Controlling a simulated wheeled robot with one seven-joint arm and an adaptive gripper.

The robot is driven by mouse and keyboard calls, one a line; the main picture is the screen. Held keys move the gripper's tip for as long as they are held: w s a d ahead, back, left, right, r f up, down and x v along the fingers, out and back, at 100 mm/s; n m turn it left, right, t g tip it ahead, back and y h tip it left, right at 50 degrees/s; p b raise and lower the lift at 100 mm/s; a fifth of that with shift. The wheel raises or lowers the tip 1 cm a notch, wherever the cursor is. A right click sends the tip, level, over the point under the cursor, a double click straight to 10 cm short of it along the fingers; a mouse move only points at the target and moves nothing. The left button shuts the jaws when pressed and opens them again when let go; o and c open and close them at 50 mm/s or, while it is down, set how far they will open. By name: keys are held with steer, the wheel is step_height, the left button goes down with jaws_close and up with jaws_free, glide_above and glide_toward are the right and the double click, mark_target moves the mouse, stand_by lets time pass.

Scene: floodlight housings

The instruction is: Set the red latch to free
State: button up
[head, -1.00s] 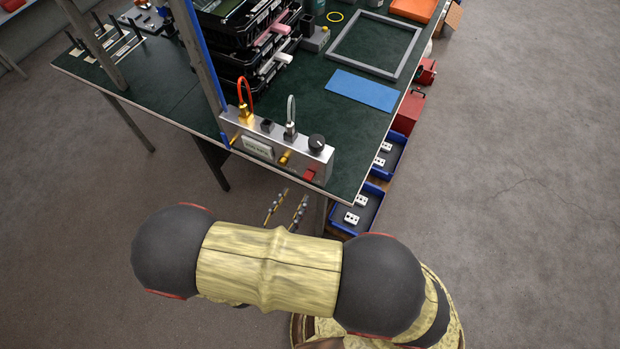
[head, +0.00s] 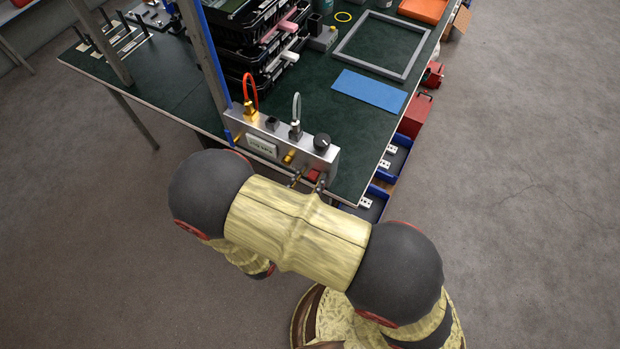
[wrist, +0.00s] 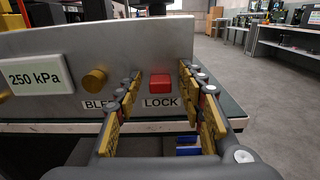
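The red latch (wrist: 160,83) is a small red block on the front face of the silver panel box (wrist: 120,50), just above the label LOCK. It also shows in the head view (head: 315,174), low at the box's right end. My gripper (wrist: 161,72) is open, with one finger left and one finger right of the latch in the wrist view. A gap shows on each side of the latch, and I cannot tell how far the tips are from the panel. In the head view the fingertips (head: 308,181) are at the box's lower front, partly hidden behind my arm.
Left of the latch is a brass knob (wrist: 95,80) over a partly hidden label, and a 250 kPa display (wrist: 36,76). A black dial (head: 322,142) and hose fittings top the box. A blue mat (head: 369,90) and grey frame (head: 383,45) lie on the green table.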

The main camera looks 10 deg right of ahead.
steer(key=shift+c, duration=0.7)
steer(key=c, duration=0.7)
jaws_close()
